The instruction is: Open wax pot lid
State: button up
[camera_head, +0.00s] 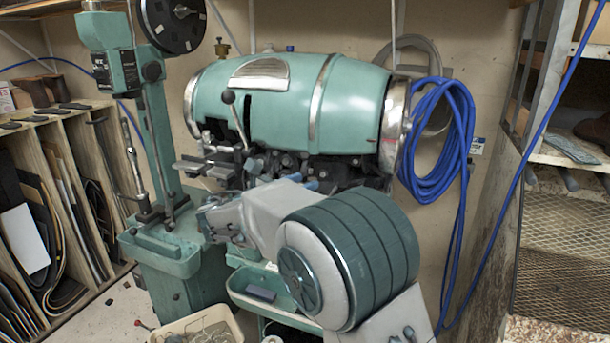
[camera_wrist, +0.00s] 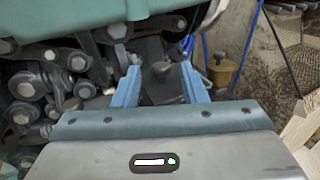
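In the wrist view, a dark, boxy part with a small rounded knob (camera_wrist: 160,68) on top shows between my gripper's fingers. It may be the wax pot lid, but I cannot tell for sure. My gripper (camera_wrist: 157,76) has its two blue fingers spread apart, one on each side of this part. I see nothing clearly pinched and cannot tell whether either finger touches it. In the head view, my grey and green arm reaches in front of the green sole stitcher (camera_head: 290,100) and hides much of its lower middle.
In the wrist view, dark rollers and bolts (camera_wrist: 78,62) crowd the left, and a brass-coloured pot (camera_wrist: 220,72) stands to the right. In the head view, a coiled blue hose (camera_head: 440,150) hangs on the wall, a wooden rack (camera_head: 60,140) stands left, and mesh shelving (camera_head: 565,240) stands right.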

aim_at(312, 178)
jog(key=shift+p+x, duration=0.3)
jog(key=shift+x, duration=1.85)
jog(key=shift+c, duration=0.3)
